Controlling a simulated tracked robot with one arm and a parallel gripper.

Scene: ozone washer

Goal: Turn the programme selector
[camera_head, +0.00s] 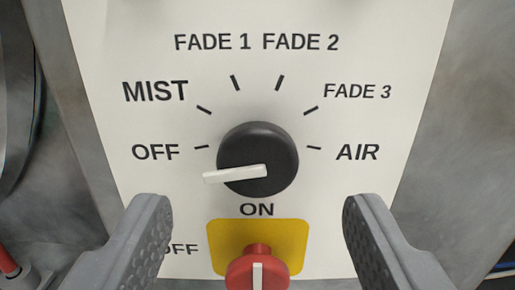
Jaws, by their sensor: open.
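The programme selector (258,158) is a round black knob with a white pointer (235,174) on a pale panel. The pointer extends to the lower left, its tip below the OFF tick. Around the knob are labels OFF, MIST, FADE 1, FADE 2, FADE 3 and AIR, each with a tick. My gripper (257,218) is open, with one grey textured finger at the lower left and one at the lower right. The fingers are wide apart, and in the picture the knob appears above and between them. Neither finger appears to touch the knob.
A red rotary switch (258,270) on a yellow plate (292,234) sits below the selector, between my fingers, with ON above it and a partly hidden OFF at its left. Grey metal surfaces flank the panel (110,60). A red cable (8,262) shows at the lower left.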

